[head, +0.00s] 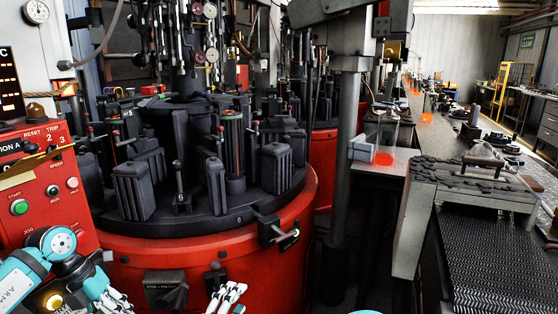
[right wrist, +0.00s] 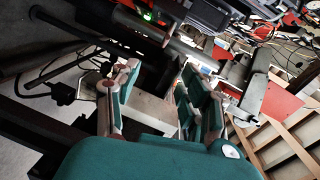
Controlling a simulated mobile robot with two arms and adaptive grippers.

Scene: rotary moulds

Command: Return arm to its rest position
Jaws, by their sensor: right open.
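My right gripper (head: 228,297) shows at the bottom middle of the head view, in front of the red base of the rotary machine. In the right wrist view my right gripper (right wrist: 160,78) is open, its two teal-backed fingers wide apart with nothing held between them. My left arm enters at the lower left of the head view. My left gripper (head: 103,294) hangs at the bottom edge below the red control panel, partly cut off, and its opening cannot be made out.
The rotary machine (head: 225,255) carries several black moulds on its round table. A red control panel (head: 42,190) stands close at the left. A grey post (head: 346,150) and a conveyor (head: 495,262) stand at the right. In the wrist view, cables and machine parts lie beyond the fingers.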

